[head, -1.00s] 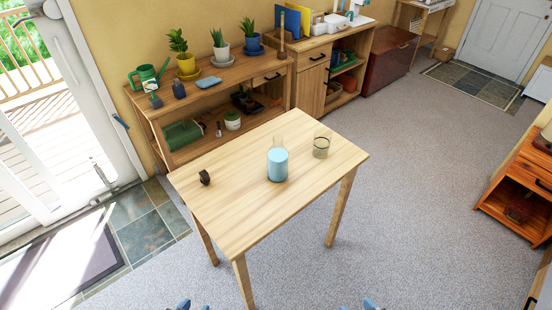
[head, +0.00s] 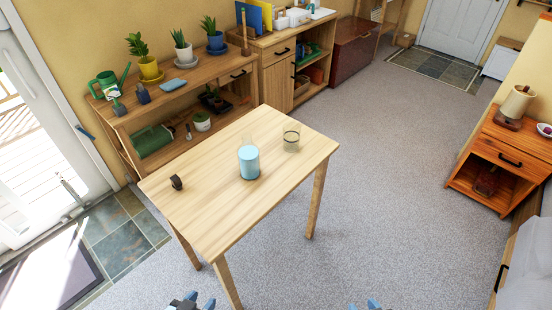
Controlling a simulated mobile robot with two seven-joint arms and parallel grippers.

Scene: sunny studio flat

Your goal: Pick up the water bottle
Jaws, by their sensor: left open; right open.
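The water bottle (head: 249,162) stands upright near the middle of the light wooden table (head: 205,205). Its lower part is pale blue and its top is clear. A clear glass (head: 291,139) with a dark band stands to its right and a little behind. A small dark object (head: 177,182) sits near the table's left side. My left gripper (head: 192,302) is at the bottom edge, open and empty, in front of the table. My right gripper (head: 366,304) is at the bottom edge to the right, open and empty. Both are well apart from the bottle and partly cut off.
A wooden shelf bench (head: 215,90) with potted plants and a green watering can (head: 108,85) stands behind the table. A wooden cabinet (head: 500,160) is at the right. Grey carpet (head: 400,180) lies free right of the table.

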